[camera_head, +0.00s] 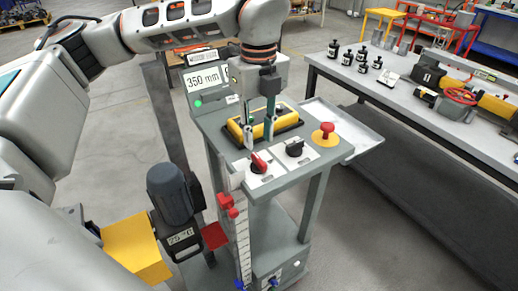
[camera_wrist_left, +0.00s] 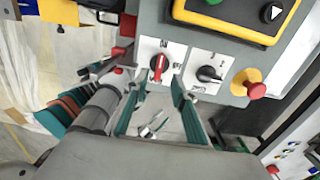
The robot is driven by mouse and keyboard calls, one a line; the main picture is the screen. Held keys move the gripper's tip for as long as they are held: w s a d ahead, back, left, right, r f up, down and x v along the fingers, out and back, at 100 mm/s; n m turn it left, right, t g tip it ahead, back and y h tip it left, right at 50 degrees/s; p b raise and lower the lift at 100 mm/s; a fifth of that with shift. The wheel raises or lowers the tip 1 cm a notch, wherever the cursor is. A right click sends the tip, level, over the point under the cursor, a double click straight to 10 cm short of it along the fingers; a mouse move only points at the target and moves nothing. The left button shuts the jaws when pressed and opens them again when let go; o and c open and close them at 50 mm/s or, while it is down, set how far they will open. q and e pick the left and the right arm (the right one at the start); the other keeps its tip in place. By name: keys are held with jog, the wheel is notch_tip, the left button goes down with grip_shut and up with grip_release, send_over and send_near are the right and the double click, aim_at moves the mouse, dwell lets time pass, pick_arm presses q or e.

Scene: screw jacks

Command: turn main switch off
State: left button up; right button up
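The red-handled rotary switch (camera_head: 259,161) sits on a white plate on the sloping grey control panel (camera_head: 335,153). It also shows in the left wrist view (camera_wrist_left: 158,66), its red handle pointing nearly along the picture's vertical. My left gripper (camera_head: 259,138) is over the panel, close to this switch. In the left wrist view its two green fingers (camera_wrist_left: 157,92) are spread with nothing between them, tips on either side of a line to the switch. I cannot tell whether they touch the panel. My right gripper is not in view.
A black rotary knob (camera_head: 294,149) and a red emergency button (camera_head: 327,131) on yellow are to the switch's right. A yellow-framed control unit (camera_head: 271,127) lies behind. The display (camera_head: 203,79) reads 350 mm; a green light (camera_head: 198,103) is below it. A workbench (camera_head: 385,90) stands right.

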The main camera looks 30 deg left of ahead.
aim_at(259, 159)
pick_arm(q)
notch_tip(259, 159, down, 7)
jog(key=shift+s+d+r, duration=0.1)
jog(key=shift+r, duration=0.05)
grip_shut()
